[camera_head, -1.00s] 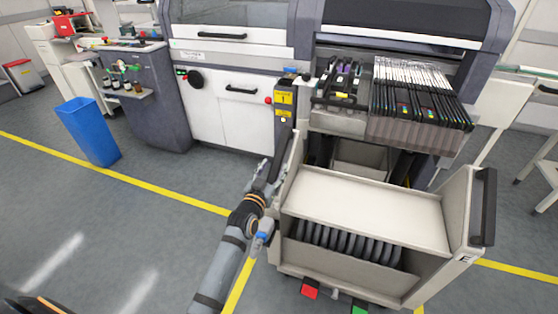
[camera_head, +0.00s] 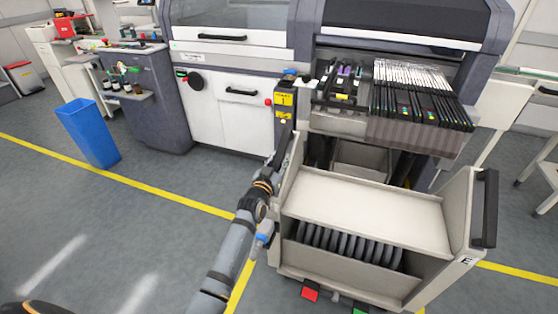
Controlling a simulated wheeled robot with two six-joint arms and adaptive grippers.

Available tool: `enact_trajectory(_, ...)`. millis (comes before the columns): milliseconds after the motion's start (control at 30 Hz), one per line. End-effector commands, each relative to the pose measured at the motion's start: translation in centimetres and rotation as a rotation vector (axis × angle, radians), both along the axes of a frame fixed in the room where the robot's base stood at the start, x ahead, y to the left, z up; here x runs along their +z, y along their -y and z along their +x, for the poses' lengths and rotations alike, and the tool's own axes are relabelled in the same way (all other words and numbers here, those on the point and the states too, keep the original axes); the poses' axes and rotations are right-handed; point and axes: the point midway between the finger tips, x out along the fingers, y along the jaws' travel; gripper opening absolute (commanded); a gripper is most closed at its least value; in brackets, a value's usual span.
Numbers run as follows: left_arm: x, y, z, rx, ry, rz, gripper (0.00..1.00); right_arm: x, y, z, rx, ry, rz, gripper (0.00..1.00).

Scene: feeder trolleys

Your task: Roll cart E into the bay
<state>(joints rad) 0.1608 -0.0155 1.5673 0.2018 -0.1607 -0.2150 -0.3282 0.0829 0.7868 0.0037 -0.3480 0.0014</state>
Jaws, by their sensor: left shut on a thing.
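Cart E (camera_head: 360,203) is a beige trolley with a flat top, dark reels in its lower front and an "E" label on its right side panel. It stands upright in front of the bay (camera_head: 318,152), the dark opening under the machine's feeder bank. My left gripper (camera_head: 274,168) is at the cart's left side panel, shut on the cart's left handle; its fingers and that handle are mostly hidden. The black right handle (camera_head: 485,208) is free. My right gripper is out of view.
A red pedal (camera_head: 310,295) and a green pedal (camera_head: 360,311) show at the cart's foot. A yellow-labelled post (camera_head: 284,115) stands left of the bay. A blue bin (camera_head: 88,133) stands at the left. The floor left of the cart is clear.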

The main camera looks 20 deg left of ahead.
Motion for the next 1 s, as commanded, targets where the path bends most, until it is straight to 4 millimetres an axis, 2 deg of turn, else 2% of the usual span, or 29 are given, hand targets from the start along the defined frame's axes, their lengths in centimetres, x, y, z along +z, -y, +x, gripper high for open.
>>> enact_trajectory(367, -0.1, 0.0, 0.2, 0.0, 0.0, 0.0, 0.0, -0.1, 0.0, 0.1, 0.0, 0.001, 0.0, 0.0)
enact_trajectory(467, -0.2, 0.0, 1.2, 0.0, 0.001, 0.0, 0.0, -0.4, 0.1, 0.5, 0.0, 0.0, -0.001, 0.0)
enact_trajectory(533, -0.1, 0.1, 2.1, 0.0, 0.003, 0.0, 0.0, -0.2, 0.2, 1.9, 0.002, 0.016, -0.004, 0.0)
enact_trajectory(700, 0.2, 0.1, 3.8, 0.001, 0.006, 0.001, 0.0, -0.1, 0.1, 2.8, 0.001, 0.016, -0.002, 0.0)
enact_trajectory(1000, 0.1, 0.1, 4.1, 0.001, 0.001, 0.0, 0.0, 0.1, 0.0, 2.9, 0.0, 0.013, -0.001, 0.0)
